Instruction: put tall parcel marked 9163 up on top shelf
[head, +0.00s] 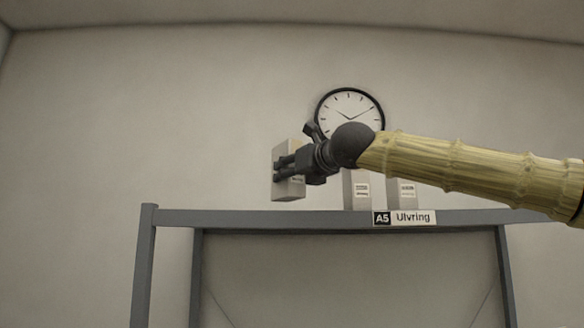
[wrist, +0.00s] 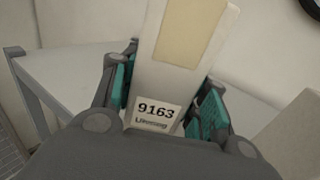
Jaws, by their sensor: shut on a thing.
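The tall parcel marked 9163 (wrist: 178,70) is a pale box with a tan strip and a label, held upright between the teal pads of my gripper (wrist: 165,95). In the head view the parcel (head: 289,190) is at the left end of my arm, and my gripper (head: 284,168) is shut on it. The top shelf (head: 270,217) is a grey frame with the sign "A5 Ulvring" on its front edge. The parcel's base appears just above that edge; whether it touches the shelf I cannot tell.
Two other pale labelled parcels (head: 357,190) and (head: 407,195) stand on the shelf to the right, partly behind my arm. A round wall clock (head: 350,105) hangs behind. The shelf's left part (head: 190,217) looks clear.

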